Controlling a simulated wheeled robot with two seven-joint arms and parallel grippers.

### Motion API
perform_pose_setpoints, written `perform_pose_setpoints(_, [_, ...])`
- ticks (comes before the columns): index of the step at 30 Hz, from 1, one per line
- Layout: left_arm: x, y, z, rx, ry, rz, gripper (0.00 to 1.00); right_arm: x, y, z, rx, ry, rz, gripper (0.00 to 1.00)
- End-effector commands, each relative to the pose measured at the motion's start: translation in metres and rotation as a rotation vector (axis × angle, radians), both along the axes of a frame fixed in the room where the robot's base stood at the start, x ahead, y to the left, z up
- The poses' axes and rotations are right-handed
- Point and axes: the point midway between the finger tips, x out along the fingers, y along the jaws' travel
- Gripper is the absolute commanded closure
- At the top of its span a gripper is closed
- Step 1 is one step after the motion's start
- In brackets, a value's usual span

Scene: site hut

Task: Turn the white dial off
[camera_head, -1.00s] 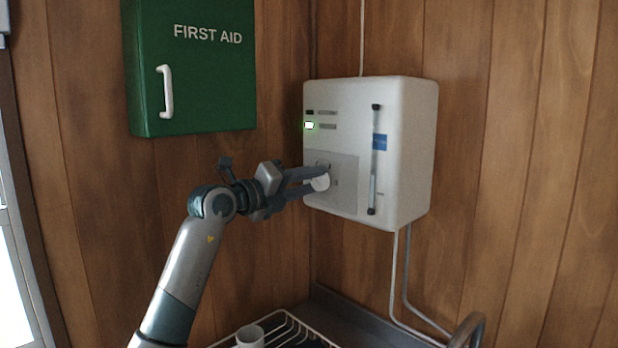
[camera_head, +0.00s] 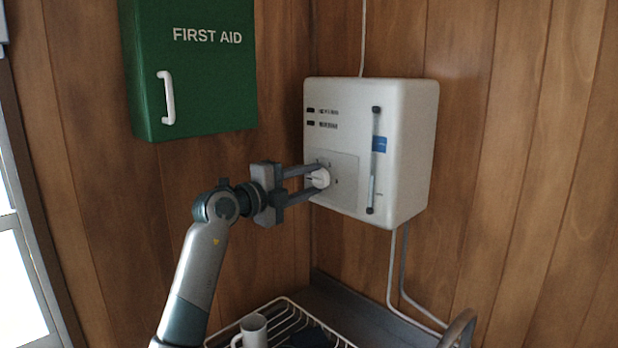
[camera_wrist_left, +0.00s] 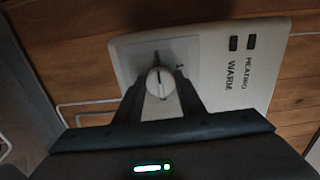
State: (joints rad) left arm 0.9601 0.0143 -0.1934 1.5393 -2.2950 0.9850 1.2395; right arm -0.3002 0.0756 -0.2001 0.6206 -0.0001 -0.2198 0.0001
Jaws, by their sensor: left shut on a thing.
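The white dial (camera_head: 320,178) is on the front of a white wall-mounted heater unit (camera_head: 405,150), on a grey panel at its lower left. In the left wrist view the dial (camera_wrist_left: 159,82) shows a dark line across its face. My left gripper (camera_head: 322,179) has its fingers on either side of the dial and is shut on it. In the left wrist view the two fingers (camera_wrist_left: 160,88) flank the dial. Two small indicators (camera_head: 311,117) at the unit's upper left are dark. My right gripper is in neither view.
A green first aid cabinet (camera_head: 190,75) with a white handle hangs to the left, above my left arm. Below are a wire dish rack (camera_head: 284,304) with a white mug (camera_head: 253,331), and a tap (camera_head: 462,328). Cables run down the wall under the unit.

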Motion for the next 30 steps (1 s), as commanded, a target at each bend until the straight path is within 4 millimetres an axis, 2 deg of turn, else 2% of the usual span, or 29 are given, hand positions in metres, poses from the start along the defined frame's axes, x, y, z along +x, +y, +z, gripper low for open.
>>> perform_pose_setpoints(9, [0.0, 0.0, -0.001, -0.002, 0.004, -0.001, 0.87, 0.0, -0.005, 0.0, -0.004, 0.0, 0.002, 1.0])
perform_pose_setpoints(10, [0.0, 0.0, -0.001, -0.002, 0.004, -0.001, 0.57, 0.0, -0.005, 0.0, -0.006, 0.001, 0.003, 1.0])
perform_pose_setpoints(12, [0.0, 0.0, -0.001, -0.001, 0.003, 0.0, 0.46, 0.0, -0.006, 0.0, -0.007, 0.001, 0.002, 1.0])
perform_pose_setpoints(23, [-0.001, 0.001, -0.001, -0.001, 0.001, 0.0, 0.46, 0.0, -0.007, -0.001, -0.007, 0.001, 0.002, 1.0])
perform_pose_setpoints(30, [-0.013, 0.014, -0.002, -0.001, -0.001, 0.001, 0.46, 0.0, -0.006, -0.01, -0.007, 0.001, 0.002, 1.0])
